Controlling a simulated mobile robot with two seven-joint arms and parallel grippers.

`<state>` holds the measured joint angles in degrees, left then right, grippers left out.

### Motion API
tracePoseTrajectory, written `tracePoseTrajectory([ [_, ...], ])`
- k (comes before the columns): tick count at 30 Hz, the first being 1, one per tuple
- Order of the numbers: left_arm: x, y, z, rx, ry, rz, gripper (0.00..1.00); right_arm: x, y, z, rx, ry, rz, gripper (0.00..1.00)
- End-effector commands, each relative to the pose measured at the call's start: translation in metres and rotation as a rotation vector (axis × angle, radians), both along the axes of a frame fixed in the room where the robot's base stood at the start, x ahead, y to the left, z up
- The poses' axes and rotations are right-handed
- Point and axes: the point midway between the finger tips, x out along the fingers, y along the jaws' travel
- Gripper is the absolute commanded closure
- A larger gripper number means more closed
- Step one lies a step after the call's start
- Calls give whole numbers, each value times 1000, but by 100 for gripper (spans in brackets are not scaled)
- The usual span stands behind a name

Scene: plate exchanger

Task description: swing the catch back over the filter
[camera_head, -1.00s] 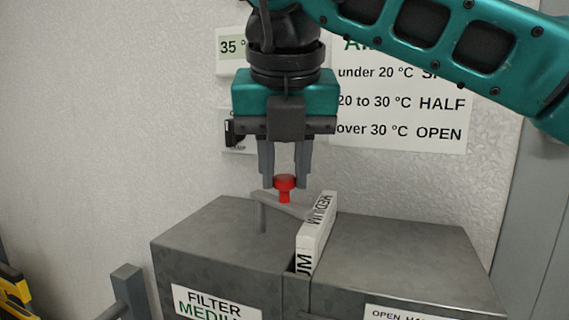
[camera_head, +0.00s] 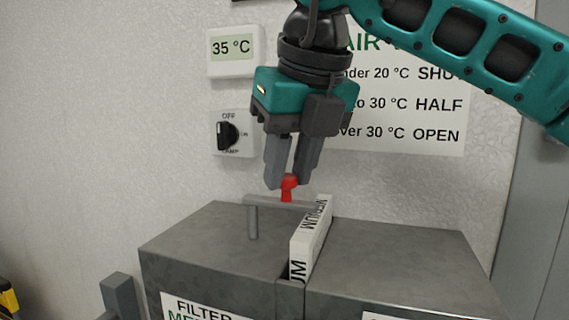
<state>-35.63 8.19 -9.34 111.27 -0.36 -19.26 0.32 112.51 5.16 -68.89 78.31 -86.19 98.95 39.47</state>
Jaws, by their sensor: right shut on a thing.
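My right gripper (camera_head: 289,183) comes down from above, tilted, and is shut on the red knob (camera_head: 287,187) of the catch. The catch is a thin grey bar (camera_head: 268,201) on a short upright post (camera_head: 252,222), standing on the left part of the grey metal housing's top. The bar runs right from the post, under the knob, to the filter. The filter (camera_head: 311,238) is a white slab marked MEDIUM, upright in the housing's slot with its top sticking out. I cannot tell whether the bar's tip lies over the filter or stops beside it. My left gripper is not in view.
The grey housing (camera_head: 395,262) fills the lower middle, with a FILTER label (camera_head: 205,307) on its front. On the wall behind are a 35 °C display (camera_head: 231,48), a dial switch (camera_head: 231,134) and an air chart (camera_head: 420,120). A grey post (camera_head: 117,295) stands at lower left.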

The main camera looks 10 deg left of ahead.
Motion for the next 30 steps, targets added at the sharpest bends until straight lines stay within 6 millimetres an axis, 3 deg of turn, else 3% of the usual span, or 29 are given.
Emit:
tracePoseTrajectory([
  [1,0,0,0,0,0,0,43,1,0,2,5,-5,-2,100],
  [2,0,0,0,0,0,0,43,1,0,2,5,-5,-2,68],
  [9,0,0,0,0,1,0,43,1,0,1,3,-3,-3,45],
  [20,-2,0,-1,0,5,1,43,-2,-2,8,1,-3,-4,45],
  [30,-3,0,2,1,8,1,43,-23,-18,73,4,-6,-4,45],
])
